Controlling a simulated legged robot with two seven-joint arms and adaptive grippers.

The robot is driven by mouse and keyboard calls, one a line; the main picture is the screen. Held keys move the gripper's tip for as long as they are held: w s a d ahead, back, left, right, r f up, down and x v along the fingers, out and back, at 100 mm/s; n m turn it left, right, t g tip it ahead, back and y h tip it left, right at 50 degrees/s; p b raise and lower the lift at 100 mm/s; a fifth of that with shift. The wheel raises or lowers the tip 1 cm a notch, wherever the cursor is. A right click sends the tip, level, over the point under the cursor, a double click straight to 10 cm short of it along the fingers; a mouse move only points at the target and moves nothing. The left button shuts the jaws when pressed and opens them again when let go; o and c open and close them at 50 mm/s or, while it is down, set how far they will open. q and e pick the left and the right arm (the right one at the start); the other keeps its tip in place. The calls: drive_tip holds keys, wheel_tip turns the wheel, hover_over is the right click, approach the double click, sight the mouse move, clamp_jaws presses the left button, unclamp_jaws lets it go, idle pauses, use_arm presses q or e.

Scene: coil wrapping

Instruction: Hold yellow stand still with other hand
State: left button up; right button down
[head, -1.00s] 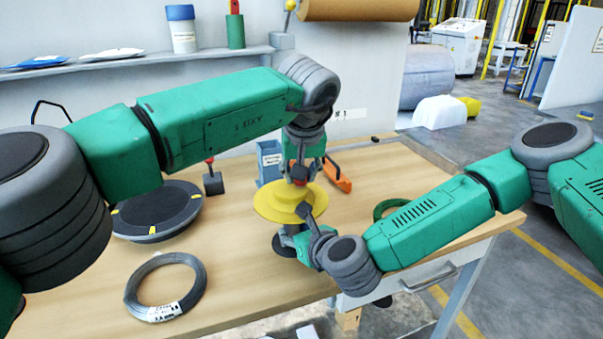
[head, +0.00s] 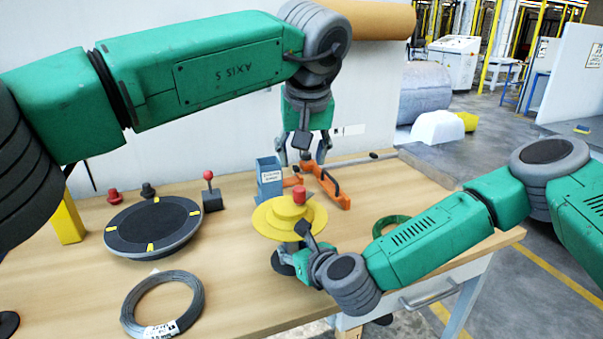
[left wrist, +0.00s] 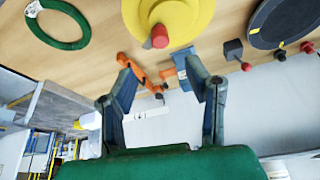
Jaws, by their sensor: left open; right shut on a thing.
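The yellow stand (head: 292,218) is a stepped yellow disc with a red knob (head: 299,195) on top, upright on the wooden table. It also shows at the top of the left wrist view (left wrist: 180,18). My right gripper (head: 285,256) is at the stand's front lower side and shut on it; its fingertips are partly hidden by the disc and my wrist. My left gripper (head: 296,160) is raised behind the stand, open and empty. Its two spread fingers (left wrist: 163,95) show in the left wrist view, apart from the stand.
A dark turntable (head: 152,226) and a grey wire coil (head: 162,304) lie at left. A green coil (head: 392,224) lies right of the stand. A blue-grey holder (head: 269,178) and an orange tool (head: 328,183) stand behind it, near my left gripper.

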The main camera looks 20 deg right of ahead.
use_arm(q)
drive_tip(key=shift+s+r, duration=0.25)
drive_tip(key=shift+r, duration=0.45)
